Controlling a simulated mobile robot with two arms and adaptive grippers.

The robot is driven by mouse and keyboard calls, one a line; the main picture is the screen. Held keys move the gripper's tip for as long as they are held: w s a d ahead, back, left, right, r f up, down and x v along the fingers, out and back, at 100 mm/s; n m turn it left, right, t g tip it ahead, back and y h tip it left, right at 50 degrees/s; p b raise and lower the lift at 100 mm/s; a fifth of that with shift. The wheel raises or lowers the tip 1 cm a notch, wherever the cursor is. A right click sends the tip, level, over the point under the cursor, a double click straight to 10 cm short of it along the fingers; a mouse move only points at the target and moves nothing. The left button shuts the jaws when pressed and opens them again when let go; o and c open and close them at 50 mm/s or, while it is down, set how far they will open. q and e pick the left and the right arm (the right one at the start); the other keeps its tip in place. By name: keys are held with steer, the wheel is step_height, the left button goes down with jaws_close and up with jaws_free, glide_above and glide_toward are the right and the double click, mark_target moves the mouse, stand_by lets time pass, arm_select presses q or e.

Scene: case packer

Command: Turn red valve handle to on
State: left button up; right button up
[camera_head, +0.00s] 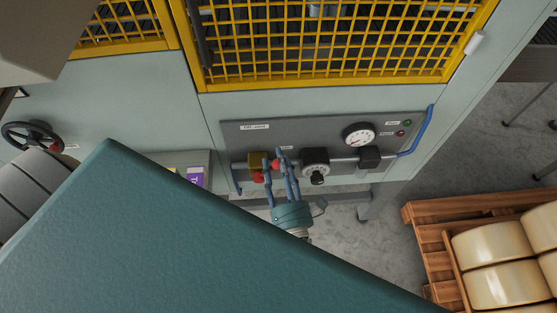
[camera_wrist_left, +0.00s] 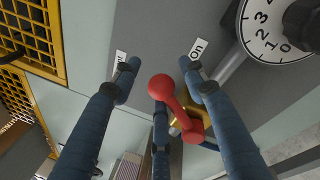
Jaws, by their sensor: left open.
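The red valve handle (camera_wrist_left: 190,122) has a round ball end and is mounted on a brass-coloured valve body on the grey panel. Its red ball shows small in the head view (camera_head: 276,164). My left gripper (camera_head: 279,158) is in front of the panel at the valve, with its blue fingers spread open. In the left wrist view the fingers (camera_wrist_left: 158,80) stand on both sides of the ball, with a third finger below it. Contact cannot be told. An "On" label (camera_wrist_left: 197,48) is by the right fingertip. My right gripper is not in view.
A black regulator knob (camera_head: 317,170) and a pressure gauge (camera_head: 359,136) are right of the valve. A blue pipe (camera_head: 418,133) runs at the panel's right side. Yellow mesh guards (camera_head: 340,84) are above. A wooden pallet (camera_head: 430,245) with pale rolls stands at lower right.

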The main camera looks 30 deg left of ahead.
arm_select(q)
steer(key=v, duration=0.7)
steer(key=shift+d, duration=0.2)
steer(key=shift+s, duration=0.15)
steer(key=shift+c, duration=0.5)
